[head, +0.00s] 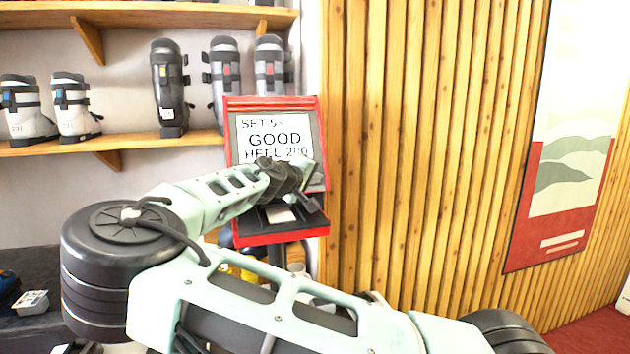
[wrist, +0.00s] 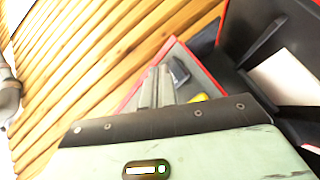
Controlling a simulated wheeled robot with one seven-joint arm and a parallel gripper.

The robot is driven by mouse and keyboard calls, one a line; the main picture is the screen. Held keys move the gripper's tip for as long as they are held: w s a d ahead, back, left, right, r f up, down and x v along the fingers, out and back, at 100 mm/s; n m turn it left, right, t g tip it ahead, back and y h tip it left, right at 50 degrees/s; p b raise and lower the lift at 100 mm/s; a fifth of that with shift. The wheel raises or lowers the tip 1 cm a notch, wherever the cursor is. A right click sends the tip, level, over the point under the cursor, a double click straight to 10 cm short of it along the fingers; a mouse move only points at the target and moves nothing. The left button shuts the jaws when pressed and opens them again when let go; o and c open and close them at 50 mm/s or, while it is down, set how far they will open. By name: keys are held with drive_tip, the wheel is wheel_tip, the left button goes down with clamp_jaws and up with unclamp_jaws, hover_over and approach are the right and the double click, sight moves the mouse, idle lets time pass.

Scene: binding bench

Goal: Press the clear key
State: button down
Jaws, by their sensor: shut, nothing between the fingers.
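The red-framed device (head: 230,125) stands by the slatted wall in the head view, its screen (head: 275,137) reading "SET 5-", "GOOD" and a partly covered heel line. In the wrist view its grey panel (wrist: 203,82) carries a dark key (wrist: 179,71) and part of a yellow key (wrist: 198,98). No label is readable, so I cannot tell which is the clear key. My gripper (wrist: 157,78) is shut and empty, its fingertips over the panel just left of the dark key. I cannot tell whether they touch. My wrist hides the rest of the panel.
A dark tray with a red edge (head: 283,237) juts out below the screen and holds a white card (wrist: 287,76). Shelves with several ski boots (head: 170,88) are at the left. A slatted wood wall (head: 430,130) and a poster (head: 565,150) are at the right.

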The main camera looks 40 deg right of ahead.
drive_tip(key=shift+w+d+f, duration=0.15)
drive_tip(key=shift+w+f, duration=0.05)
drive_tip(key=shift+w, duration=0.1)
idle(0.4)
drive_tip(key=shift+s+r, duration=0.1)
idle(0.4)
drive_tip(key=shift+s+a+r, duration=0.25)
drive_tip(key=shift+s+a, duration=0.1)
drive_tip(key=shift+s, duration=0.2)
drive_tip(key=s, duration=0.1)
drive_tip(key=s+a+r, duration=0.1)
drive_tip(key=s+a+r+p, duration=0.1)
drive_tip(key=s, duration=0.1)
drive_tip(key=shift+s, duration=0.1)
idle(0.3)
idle(0.4)
